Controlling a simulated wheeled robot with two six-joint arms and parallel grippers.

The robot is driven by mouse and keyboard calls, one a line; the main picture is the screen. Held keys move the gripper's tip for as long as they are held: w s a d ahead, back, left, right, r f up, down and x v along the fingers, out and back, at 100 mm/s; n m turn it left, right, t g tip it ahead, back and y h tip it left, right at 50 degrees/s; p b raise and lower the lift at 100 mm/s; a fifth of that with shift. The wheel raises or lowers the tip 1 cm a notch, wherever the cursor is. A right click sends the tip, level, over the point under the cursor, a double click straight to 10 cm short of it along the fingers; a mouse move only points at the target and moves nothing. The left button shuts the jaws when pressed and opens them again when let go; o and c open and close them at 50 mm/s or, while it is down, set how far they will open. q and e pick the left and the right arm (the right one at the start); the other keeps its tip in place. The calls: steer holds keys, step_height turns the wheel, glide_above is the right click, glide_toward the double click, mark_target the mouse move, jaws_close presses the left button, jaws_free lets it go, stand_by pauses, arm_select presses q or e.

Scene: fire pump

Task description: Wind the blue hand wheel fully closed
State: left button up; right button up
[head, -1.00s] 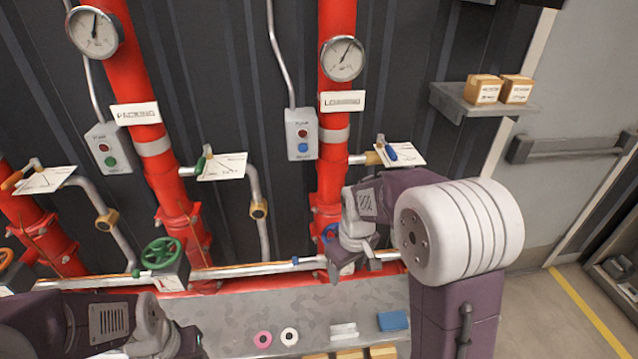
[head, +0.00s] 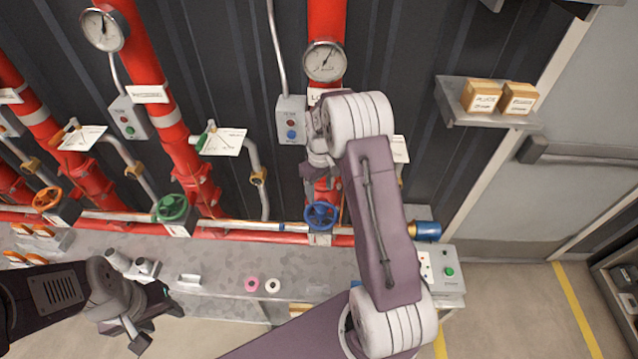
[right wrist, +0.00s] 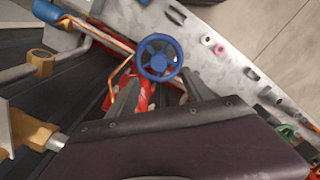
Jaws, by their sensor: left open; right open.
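The blue hand wheel (head: 321,216) sits on a grey valve body in the horizontal pipe, low on the right red pipe. It also shows in the right wrist view (right wrist: 158,57), just beyond the fingertips and between their lines. My right gripper (head: 320,180) is open and empty above the wheel, apart from it; the wrist partly hides it in the head view. Its two fingers show in the right wrist view (right wrist: 160,88). My left gripper (head: 158,325) is open and empty at the lower left, over the floor by the bench edge.
A green hand wheel (head: 171,208) and an orange one (head: 47,198) stand further left. A grey bench (head: 230,262) runs below the pipes with a pink ring (head: 252,284) and a white ring (head: 273,285). A control box (head: 446,270) stands right of my right arm.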

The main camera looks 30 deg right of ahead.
mark_target(321, 209)
steer(key=shift+f, duration=0.4)
step_height(321, 209, down, 7)
steer(key=p, duration=0.3)
steer(key=shift+d+f, duration=0.15)
steer(key=shift+s+f, duration=0.1)
steer(key=shift+f, duration=0.4)
jaws_close()
steer(key=c, duration=0.6)
jaws_free()
steer(key=shift+c, duration=0.2)
jaws_close()
steer(key=shift+m, duration=1)
steer(key=m, duration=0.4)
steer(key=shift+b, duration=0.4)
steer(key=shift+m, duration=1)
